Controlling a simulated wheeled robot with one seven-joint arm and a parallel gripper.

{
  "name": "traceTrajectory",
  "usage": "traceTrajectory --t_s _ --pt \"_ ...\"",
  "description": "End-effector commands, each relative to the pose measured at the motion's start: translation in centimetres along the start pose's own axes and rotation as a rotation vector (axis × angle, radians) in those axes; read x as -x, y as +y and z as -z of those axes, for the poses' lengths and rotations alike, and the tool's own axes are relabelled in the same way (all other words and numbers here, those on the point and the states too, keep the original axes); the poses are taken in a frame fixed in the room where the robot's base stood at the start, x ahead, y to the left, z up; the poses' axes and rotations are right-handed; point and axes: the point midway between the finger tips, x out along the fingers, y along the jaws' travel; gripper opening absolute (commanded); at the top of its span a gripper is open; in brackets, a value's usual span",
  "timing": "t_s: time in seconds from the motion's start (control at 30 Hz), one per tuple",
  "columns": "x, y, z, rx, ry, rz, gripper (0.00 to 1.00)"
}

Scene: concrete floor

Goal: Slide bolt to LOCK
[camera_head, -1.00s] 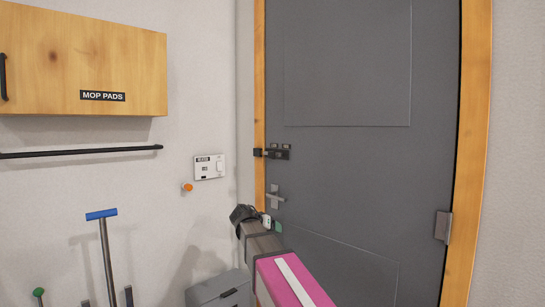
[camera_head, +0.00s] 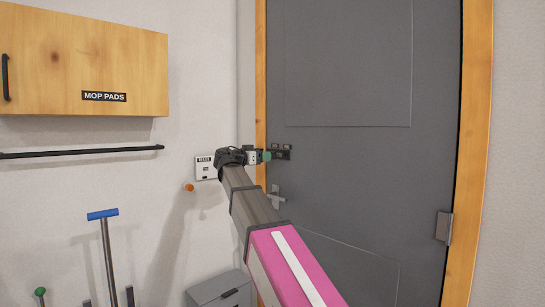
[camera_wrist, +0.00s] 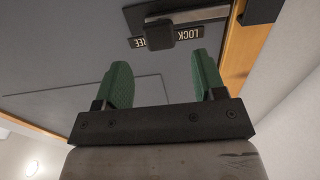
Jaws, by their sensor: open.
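The slide bolt (camera_head: 281,152) is a dark fitting on the grey door's left edge. In the wrist view, which is upside down, its dark knob (camera_wrist: 160,33) stands between the LOCK label (camera_wrist: 187,33) and the partly covered FREE label (camera_wrist: 140,43). The LOCK side is toward the wooden frame. My gripper (camera_head: 267,156) is raised at the bolt, hiding its left part in the head view. In the wrist view my gripper (camera_wrist: 162,66) is open, its green fingers either side of the knob's line and apparently short of it. Contact is not visible.
The door handle (camera_head: 276,194) is just below the bolt. A wooden door frame (camera_head: 260,70) and a dark keeper (camera_wrist: 262,10) border the bolt. A white wall box (camera_head: 205,168) and an orange knob (camera_head: 188,187) are to the left.

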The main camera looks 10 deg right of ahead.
Motion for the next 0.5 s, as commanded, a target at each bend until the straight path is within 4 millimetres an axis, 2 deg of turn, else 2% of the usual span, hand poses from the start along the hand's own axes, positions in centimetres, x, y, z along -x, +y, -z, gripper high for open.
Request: traceTrajectory --t_s 0.1,0.23,0.5 --pt "-2.4 -0.1 0.0 0.001 0.0 -0.002 0.64" --pt "-4.4 0.0 0.0 0.001 -0.001 -0.002 0.64" --pt "-6.5 0.0 0.0 0.001 -0.001 0.0 0.64"
